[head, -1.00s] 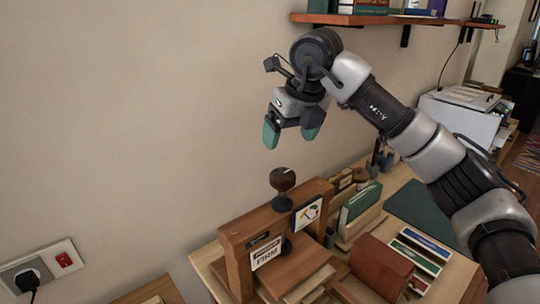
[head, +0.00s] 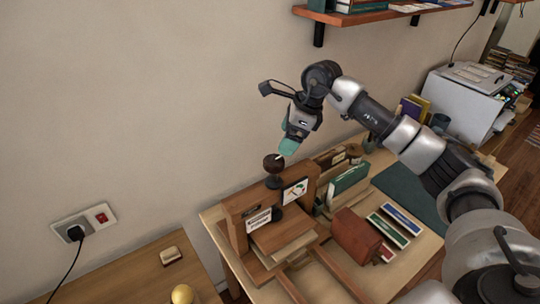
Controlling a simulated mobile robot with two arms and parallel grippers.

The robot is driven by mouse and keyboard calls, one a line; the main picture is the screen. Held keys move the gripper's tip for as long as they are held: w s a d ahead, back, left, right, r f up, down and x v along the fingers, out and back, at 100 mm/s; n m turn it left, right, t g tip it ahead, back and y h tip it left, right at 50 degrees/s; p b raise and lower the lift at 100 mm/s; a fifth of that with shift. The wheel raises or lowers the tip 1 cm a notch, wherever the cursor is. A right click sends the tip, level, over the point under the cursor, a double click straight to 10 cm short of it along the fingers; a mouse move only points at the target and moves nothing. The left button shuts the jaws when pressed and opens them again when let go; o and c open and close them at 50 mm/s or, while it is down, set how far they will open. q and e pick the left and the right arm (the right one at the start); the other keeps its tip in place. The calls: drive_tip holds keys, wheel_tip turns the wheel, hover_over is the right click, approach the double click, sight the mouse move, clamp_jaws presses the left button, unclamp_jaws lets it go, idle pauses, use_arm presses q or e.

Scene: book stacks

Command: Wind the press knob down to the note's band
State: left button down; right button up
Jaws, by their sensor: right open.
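The wooden press (head: 240,205) stands at the left end of the desk, close to the wall. Its dark round knob (head: 274,162) sits on top of a short spindle above the crossbeam. A white note (head: 258,220) is on the press's front; its print is too small to read now. My right gripper (head: 289,148), with teal fingertips, is open and points down just above and right of the knob. Whether it touches the knob I cannot tell. My left gripper is out of view.
A green-spined book (head: 348,180), a brown block (head: 356,236) and several coloured booklets (head: 395,226) lie right of the press. A shelf (head: 385,13) hangs above.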

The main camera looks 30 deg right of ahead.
sight(274, 159)
drive_tip(key=p+x, duration=0.2)
drive_tip(key=x, duration=0.6)
drive_tip(key=shift+f+p, duration=0.15)
drive_tip(key=shift+p, duration=0.25)
drive_tip(key=shift+w+a+f, duration=0.1)
drive_tip(key=shift+a+f, duration=0.05)
drive_tip(key=shift+f, duration=0.25)
drive_tip(key=shift+c, duration=0.4)
drive_tip(key=c, duration=0.8)
drive_tip(key=shift+f+m+b, duration=0.1)
drive_tip(key=shift+m+b, duration=0.55)
drive_tip(key=shift+m, duration=0.15)
drive_tip(key=shift+m+t+h+b, duration=0.5)
drive_tip(key=shift+m+b, duration=0.15)
drive_tip(key=shift+m, duration=0.85)
